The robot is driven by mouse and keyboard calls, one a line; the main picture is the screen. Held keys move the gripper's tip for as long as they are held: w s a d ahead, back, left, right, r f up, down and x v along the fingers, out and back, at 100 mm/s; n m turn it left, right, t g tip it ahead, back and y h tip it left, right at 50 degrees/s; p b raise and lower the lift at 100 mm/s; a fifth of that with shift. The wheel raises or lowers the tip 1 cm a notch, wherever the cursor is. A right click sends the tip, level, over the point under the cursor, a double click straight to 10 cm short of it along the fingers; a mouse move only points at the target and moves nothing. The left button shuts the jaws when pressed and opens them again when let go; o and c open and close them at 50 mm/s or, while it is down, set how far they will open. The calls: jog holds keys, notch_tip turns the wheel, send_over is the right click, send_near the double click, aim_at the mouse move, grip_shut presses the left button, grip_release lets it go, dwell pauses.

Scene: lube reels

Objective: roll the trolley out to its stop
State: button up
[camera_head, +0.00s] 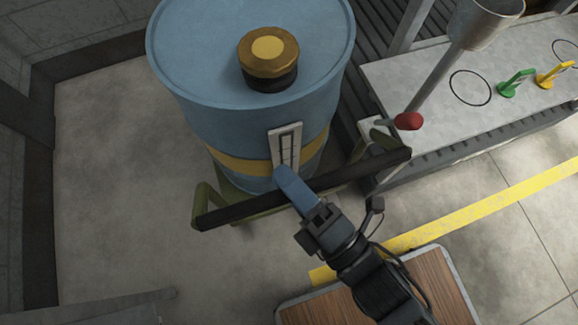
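The trolley has an olive-green frame (208,203) and a black push bar (243,209) that slopes up to the right. It carries a large blue drum (215,125) with a yellow band, a brass-coloured cap (268,50) on top and a pale gauge plate (286,145) on its side. My gripper (281,174) reaches up from the lower right and lies over the middle of the bar, its blue finger pointing at the drum. Only one finger shows clearly, so I cannot tell whether it grips the bar. The wheels and the stop cannot be made out.
A grey bench (425,75) stands close on the right, with a green handle (515,83) and a yellow handle (555,74) on it. A red knob (409,121) sits near the bar's right end. A yellow floor line (480,209) crosses the right. Floor at left is bare.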

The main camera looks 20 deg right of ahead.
jog(key=v, duration=0.7)
jog(key=shift+s+d+p, duration=0.2)
jog(key=shift+s+p, duration=0.15)
jog(key=shift+p, duration=0.1)
dwell(0.4)
jog(key=s+d+r+m+g+h, duration=0.2)
jog(key=s+d+r+m+h, duration=0.2)
jog(key=d+m, duration=0.55)
jog(key=s+d+r+m+g+h, duration=0.2)
jog(key=s+d+r+m+h, duration=0.25)
jog(key=m, duration=1.05)
notch_tip(320, 180, up, 22)
jog(key=a+p, duration=0.1)
jog(key=p, duration=2.1)
jog(key=shift+s+n+y, duration=0.2)
jog(key=shift+n+y, duration=0.15)
jog(key=shift+n, duration=0.1)
